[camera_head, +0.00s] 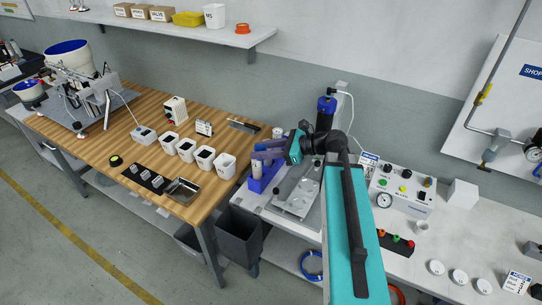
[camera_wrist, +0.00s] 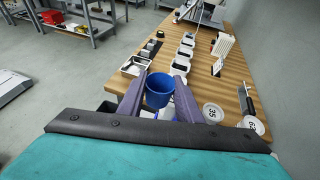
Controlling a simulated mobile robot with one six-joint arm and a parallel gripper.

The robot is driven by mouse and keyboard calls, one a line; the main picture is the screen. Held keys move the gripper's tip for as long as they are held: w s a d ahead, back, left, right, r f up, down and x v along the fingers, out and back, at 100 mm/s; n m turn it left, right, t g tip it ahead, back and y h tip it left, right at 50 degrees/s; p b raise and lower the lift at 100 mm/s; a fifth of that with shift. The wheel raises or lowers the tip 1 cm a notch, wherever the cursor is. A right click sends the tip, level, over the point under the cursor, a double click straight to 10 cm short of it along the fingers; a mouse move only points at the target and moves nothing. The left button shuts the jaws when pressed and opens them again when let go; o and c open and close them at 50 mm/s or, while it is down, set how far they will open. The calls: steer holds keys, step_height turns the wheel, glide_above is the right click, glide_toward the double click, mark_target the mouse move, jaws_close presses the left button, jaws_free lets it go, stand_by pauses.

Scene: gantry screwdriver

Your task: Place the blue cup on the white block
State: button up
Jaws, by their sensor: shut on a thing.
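A blue cup (camera_wrist: 159,92) sits upright between the purple fingers of my gripper (camera_wrist: 160,86) in the wrist view, and the gripper is shut on it. In the head view my gripper (camera_head: 264,150) is over the left end of the white bench, beside the wooden table. The cup is hard to make out there, largely hidden by the fingers. A white block (camera_head: 462,195) stands on the white bench to the right, apart from my gripper, with its top bare.
A control box with a gauge (camera_head: 403,192) stands between my arm and the white block. A small metal cup (camera_head: 421,228) and several white discs (camera_head: 459,276) lie in front. A blue holder (camera_head: 262,180) is below my gripper. White bins (camera_head: 205,157) stand on the wooden table.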

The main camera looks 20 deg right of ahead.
steer(key=shift+d, duration=0.25)
steer(key=shift+d, duration=0.15)
steer(key=shift+d, duration=0.2)
steer(key=shift+s+d+t, duration=0.1)
steer(key=shift+d+t, duration=0.2)
steer(key=shift+d, duration=0.55)
steer(key=shift+s, duration=0.1)
